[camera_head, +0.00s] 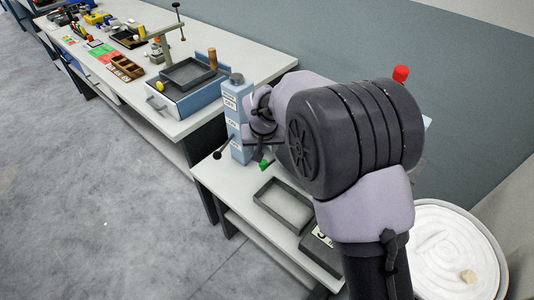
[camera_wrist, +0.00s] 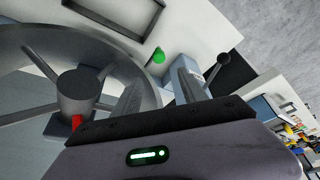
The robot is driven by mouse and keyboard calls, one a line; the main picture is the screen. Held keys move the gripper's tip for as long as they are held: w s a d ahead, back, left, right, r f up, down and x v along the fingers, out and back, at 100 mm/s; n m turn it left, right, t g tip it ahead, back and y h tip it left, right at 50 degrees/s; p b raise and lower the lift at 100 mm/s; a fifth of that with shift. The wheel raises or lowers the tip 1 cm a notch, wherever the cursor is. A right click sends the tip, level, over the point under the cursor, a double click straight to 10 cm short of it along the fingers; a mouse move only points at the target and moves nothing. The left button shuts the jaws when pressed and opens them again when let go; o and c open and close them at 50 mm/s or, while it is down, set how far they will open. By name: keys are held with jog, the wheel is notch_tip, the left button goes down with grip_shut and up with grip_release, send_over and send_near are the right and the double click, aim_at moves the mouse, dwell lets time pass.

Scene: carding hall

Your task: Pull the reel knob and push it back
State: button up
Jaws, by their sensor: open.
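A large grey spoked wheel, which looks like the reel (camera_wrist: 125,55), fills the left of the wrist view, with a round grey hub (camera_wrist: 76,92) at its middle. A small red piece (camera_wrist: 77,122) shows just below the hub, partly hidden by my gripper's black body; I cannot tell whether it is the reel knob. My gripper (camera_wrist: 158,88) appears at the bottom of the wrist view, open and empty, beside the wheel's right side. In the head view my arm hides most of the reel and the fingertips. A red cylinder (camera_head: 401,73) shows behind my arm there.
A blue column (camera_head: 238,120) with labels and a black ball lever (camera_head: 217,155) stands left of my arm. A green knob (camera_head: 264,163) and an empty grey tray (camera_head: 283,205) are nearby on the bench. A round white-filled drum (camera_head: 445,245) stands at right.

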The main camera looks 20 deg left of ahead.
aim_at(263, 162)
jog(key=b+x, duration=0.3)
jog(key=x, duration=1)
jog(key=shift+w+d+f+b, duration=0.1)
jog(key=shift+w+f+b, duration=0.05)
jog(key=shift+f+b, duration=0.15)
jog(key=shift+c, duration=0.4)
grip_shut()
